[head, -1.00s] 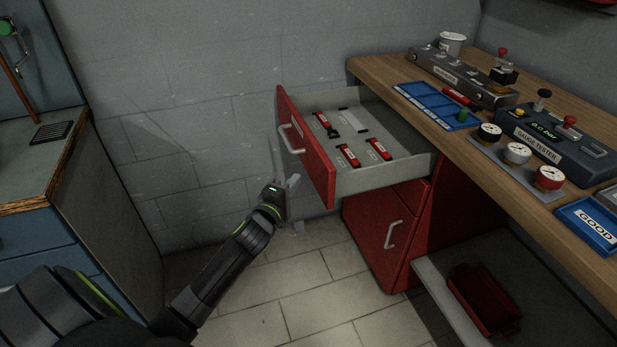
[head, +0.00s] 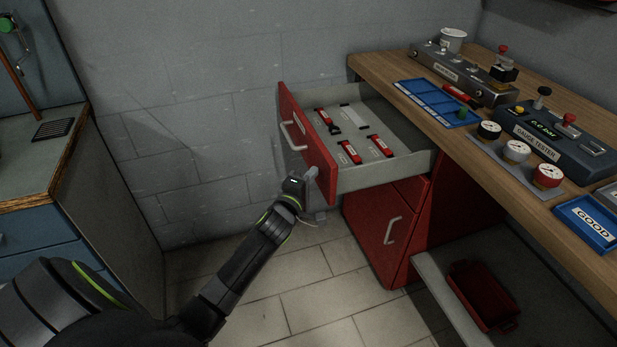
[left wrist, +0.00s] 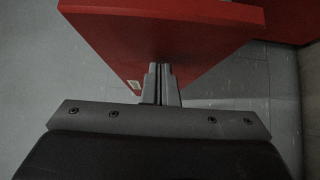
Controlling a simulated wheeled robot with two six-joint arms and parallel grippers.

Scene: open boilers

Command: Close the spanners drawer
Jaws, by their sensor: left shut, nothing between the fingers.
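The spanners drawer has a red front (head: 318,148) with a pale bar handle (head: 289,136) and stands pulled out from the bench. Its grey tray (head: 392,180) holds several red-handled tools (head: 349,152). My left gripper (head: 311,178) is shut and empty, at the lower part of the drawer front, below and to the right of the handle. In the left wrist view its closed fingers (left wrist: 161,84) point at the red front (left wrist: 160,32) and overlap its lower edge. I cannot tell whether they touch it. My right gripper is not in view.
A red cupboard door (head: 385,235) is closed below the drawer. The wooden benchtop (head: 480,150) carries gauges, a gauge tester (head: 560,130) and blue trays. A red bin (head: 482,295) sits low at the right. The tiled floor left of the cupboard is clear.

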